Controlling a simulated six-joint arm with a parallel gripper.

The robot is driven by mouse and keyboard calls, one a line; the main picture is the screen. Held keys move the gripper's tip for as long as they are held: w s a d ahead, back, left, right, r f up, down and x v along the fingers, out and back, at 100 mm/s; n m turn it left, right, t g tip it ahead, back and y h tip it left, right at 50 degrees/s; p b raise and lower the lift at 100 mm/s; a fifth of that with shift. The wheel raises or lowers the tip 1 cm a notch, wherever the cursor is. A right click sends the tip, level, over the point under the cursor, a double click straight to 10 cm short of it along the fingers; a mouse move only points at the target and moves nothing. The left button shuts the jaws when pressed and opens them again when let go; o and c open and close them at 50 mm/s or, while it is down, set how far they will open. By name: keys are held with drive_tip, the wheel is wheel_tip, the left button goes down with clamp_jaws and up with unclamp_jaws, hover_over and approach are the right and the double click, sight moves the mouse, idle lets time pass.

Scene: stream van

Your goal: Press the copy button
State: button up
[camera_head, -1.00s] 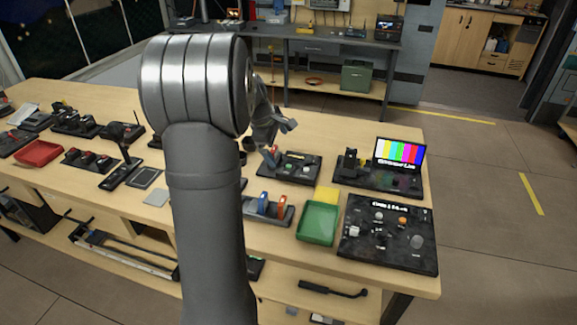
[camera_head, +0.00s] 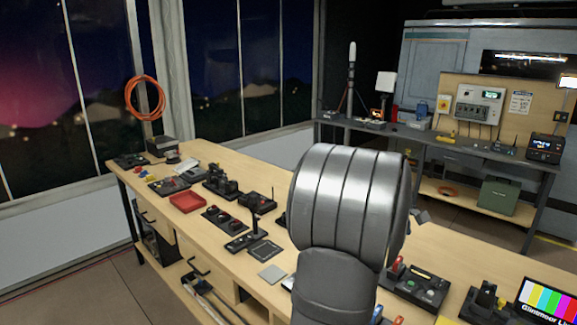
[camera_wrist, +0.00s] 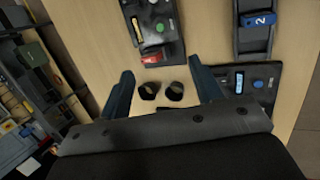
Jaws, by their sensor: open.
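No label reading "copy" can be made out, so I cannot tell which button it is. In the wrist view a black panel (camera_wrist: 152,38) with a green button (camera_wrist: 160,27) and a red lever (camera_wrist: 152,58) lies ahead of my gripper (camera_wrist: 165,88). A dark box (camera_wrist: 245,83) at the right bears a blue-green button (camera_wrist: 258,84). My gripper is open, its two fingers apart, with two small dark round pieces (camera_wrist: 174,91) showing between them. In the head view my arm hides most of the gripper.
A black holder with a blue piece marked 2 (camera_wrist: 257,20) is at the upper right in the wrist view. In the head view the wooden bench holds a red tray (camera_head: 187,202), several switch boxes (camera_head: 222,221) and a colour-bar screen (camera_head: 545,301).

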clamp_jaws()
idle(1.4)
